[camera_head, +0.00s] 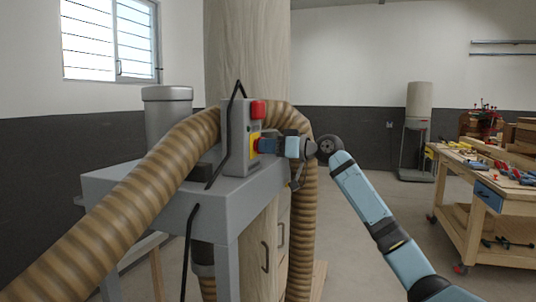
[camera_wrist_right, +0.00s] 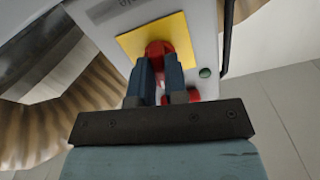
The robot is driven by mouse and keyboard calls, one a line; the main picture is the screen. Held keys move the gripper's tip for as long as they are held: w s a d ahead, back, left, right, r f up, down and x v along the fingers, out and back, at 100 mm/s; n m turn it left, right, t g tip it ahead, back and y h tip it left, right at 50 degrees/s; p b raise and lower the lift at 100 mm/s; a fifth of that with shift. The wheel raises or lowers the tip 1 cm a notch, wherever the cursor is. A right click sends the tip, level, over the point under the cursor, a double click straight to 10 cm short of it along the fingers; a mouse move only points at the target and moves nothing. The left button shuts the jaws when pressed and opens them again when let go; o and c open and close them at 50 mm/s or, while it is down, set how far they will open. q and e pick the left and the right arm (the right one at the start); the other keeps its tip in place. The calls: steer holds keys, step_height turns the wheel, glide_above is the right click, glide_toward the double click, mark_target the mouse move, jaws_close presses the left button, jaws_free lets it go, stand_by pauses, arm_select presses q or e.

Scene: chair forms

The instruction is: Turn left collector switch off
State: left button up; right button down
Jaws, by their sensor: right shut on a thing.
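The collector's grey switch box (camera_head: 235,138) stands on the grey collector housing. On its right face is a yellow plate (camera_head: 254,143), which also shows in the wrist view (camera_wrist_right: 130,44). A red switch knob (camera_wrist_right: 157,48) sits on the plate in the wrist view. My right gripper (camera_head: 261,146) is at the plate. In the wrist view its two dark fingers (camera_wrist_right: 159,66) are shut on the red knob, one on each side, hiding part of it. My left gripper is not in view.
A red cap (camera_head: 258,109) sits at the box's top right. A ribbed brown hose (camera_head: 160,165) arches behind the box and down both sides. A workbench with tools (camera_head: 482,180) stands at the right.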

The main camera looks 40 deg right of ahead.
steer(key=shift+n+b, duration=0.5)
steer(key=shift+n, duration=0.5)
steer(key=c, duration=1.1)
jaws_free()
steer(key=shift+c, duration=0.2)
